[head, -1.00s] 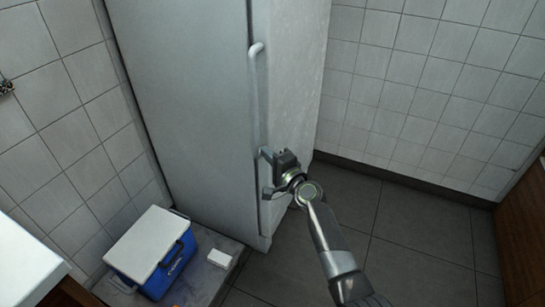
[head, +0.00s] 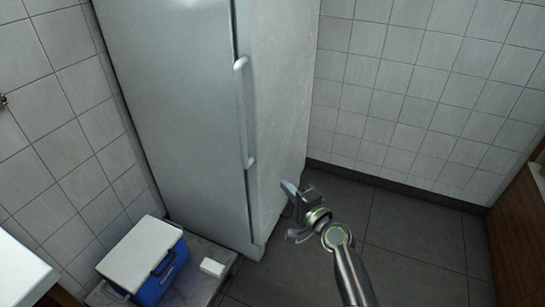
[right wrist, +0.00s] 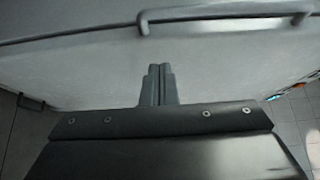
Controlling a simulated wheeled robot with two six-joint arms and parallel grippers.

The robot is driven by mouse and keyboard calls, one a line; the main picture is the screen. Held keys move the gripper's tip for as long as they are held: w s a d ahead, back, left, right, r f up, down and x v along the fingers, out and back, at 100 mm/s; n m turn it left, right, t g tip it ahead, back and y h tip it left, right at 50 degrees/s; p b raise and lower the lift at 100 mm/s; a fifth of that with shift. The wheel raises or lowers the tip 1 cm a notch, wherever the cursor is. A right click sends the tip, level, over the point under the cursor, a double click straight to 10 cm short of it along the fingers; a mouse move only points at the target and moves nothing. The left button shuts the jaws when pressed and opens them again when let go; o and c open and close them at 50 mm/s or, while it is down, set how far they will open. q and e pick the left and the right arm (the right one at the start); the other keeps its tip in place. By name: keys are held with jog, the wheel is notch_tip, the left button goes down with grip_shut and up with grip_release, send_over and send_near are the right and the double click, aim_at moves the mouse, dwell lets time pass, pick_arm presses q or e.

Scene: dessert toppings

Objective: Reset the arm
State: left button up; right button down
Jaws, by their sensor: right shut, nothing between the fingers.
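My right gripper (head: 288,212) is to the right of the tall grey-white fridge (head: 180,110), in front of its right side. It is apart from the long vertical door handle (head: 242,115). In the right wrist view the two fingers (right wrist: 158,84) are together with nothing between them. The fridge handle (right wrist: 220,14) crosses the top of that view, beyond the fingertips. The fridge door looks shut. My left gripper is in neither view.
A blue cooler with a white lid (head: 140,255) stands at the lower left, with a small white box (head: 212,267) beside it. A white counter corner (head: 20,275) is at far left. A wooden panel (head: 520,230) is at right. Dark floor (head: 410,235) is clear.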

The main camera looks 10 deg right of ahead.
jog(key=s+d+f+n+g+h, duration=0.35)
jog(key=s+f+n+g, duration=0.4)
jog(key=s+f, duration=1.1)
pick_arm(q)
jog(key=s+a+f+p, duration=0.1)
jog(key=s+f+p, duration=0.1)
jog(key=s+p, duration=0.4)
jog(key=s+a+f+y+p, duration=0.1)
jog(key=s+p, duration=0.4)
jog(key=p, duration=0.7)
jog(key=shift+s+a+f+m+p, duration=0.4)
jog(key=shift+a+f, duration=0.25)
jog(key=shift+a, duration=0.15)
pick_arm(e)
jog(key=s+d+f+n+g+h, duration=0.1)
jog(key=s+d+f, duration=0.3)
jog(key=s, duration=0.7)
jog(key=s+d+f+n+g+h, duration=0.2)
jog(key=s+d+f+g, duration=0.2)
jog(key=s, duration=0.7)
jog(key=s+d+f+n+g+h, duration=0.2)
jog(key=s+d+f, duration=0.3)
jog(key=s, duration=0.7)
jog(key=shift+f+g, duration=0.15)
jog(key=shift+g, duration=0.2)
